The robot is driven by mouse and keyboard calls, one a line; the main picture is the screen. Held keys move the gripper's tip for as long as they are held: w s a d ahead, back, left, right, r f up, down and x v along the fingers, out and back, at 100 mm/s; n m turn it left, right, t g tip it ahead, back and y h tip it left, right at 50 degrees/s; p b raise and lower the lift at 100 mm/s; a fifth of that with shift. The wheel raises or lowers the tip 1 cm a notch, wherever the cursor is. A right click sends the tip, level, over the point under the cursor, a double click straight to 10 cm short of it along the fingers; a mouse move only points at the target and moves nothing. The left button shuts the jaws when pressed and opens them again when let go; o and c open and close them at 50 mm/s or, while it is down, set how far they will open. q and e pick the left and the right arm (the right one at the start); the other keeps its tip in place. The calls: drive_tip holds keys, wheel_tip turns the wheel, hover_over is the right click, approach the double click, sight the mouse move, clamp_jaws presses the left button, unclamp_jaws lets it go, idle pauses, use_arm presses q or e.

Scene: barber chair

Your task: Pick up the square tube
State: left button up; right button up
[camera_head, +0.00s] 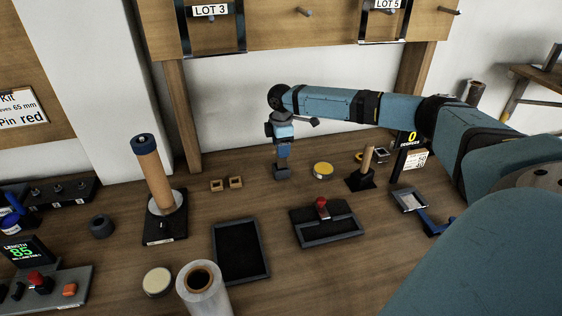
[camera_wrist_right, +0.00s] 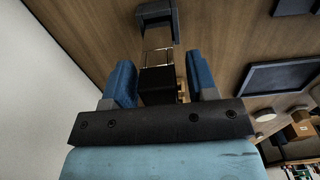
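The right gripper (camera_head: 283,155) points down at the back middle of the bench, over a small dark grey base (camera_head: 282,173). In the right wrist view, what looks like the square tube (camera_wrist_right: 157,45) stands up from the dark grey base (camera_wrist_right: 156,13), with shiny sides and a dark near end. The blue fingers of the right gripper (camera_wrist_right: 160,80) are on either side of its near end. A gap shows at the right finger, so the gripper looks open around it. In the head view the fingers mostly hide the tube. My left gripper is not in view.
A yellow-topped round tin (camera_head: 323,169) and a post on a black stand (camera_head: 362,172) are to the right. Two small wooden square pieces (camera_head: 226,184) lie left. A black tray (camera_head: 241,251) and a red-knobbed fixture (camera_head: 325,222) are in front. Hanging boards (camera_head: 300,22) are above.

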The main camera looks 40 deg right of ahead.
clamp_jaws()
drive_tip(key=shift+r, duration=0.1)
wheel_tip(320, 180, up, 10)
drive_tip(key=shift+f+p, duration=0.1)
drive_tip(key=shift+p, duration=0.3)
